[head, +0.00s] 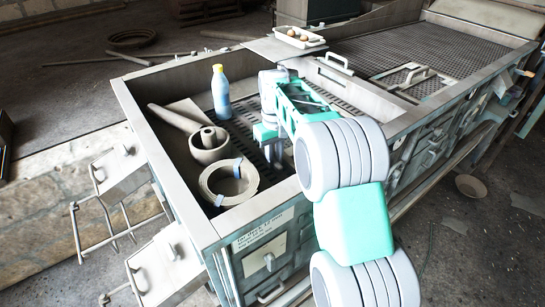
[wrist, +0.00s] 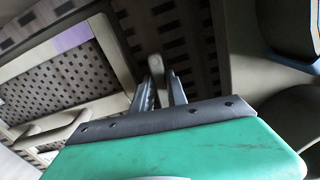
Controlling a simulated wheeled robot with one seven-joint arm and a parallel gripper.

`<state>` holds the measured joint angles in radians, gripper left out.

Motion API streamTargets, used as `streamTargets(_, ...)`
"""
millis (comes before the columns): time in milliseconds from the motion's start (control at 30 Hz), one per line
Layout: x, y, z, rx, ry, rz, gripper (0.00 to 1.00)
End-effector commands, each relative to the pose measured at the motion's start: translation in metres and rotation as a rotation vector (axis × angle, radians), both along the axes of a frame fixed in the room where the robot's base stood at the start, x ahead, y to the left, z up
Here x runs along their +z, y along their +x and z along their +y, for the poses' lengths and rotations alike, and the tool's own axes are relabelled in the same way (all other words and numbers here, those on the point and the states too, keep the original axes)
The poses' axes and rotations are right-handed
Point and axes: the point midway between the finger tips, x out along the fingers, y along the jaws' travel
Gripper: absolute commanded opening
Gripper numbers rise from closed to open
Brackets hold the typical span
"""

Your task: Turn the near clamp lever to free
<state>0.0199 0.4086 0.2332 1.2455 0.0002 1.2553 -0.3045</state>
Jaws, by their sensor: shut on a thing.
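My gripper (wrist: 163,82) shows from behind in the wrist view, its two dark fingers close together past the green palm. They are shut on a small grey piece with a rounded end (wrist: 156,64), which I take to be the near clamp lever. Its angle and base are mostly hidden by the fingers. In the head view my gripper (head: 272,152) reaches down into the open bin (head: 133,103) of the long bench, right of the rings. There the lever cannot be made out behind my arm.
A tray with small round items (head: 299,37) sits on the back rim. Handled grates (head: 407,78) lie to the right.

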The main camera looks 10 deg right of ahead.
Motion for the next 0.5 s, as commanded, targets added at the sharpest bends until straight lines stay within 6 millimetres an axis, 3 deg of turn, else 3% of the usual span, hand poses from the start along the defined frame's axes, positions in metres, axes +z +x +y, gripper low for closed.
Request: streamTargets(500, 0.0016, 0.0023, -0.0026, 0.119, 0.0, -0.005, 0.0)
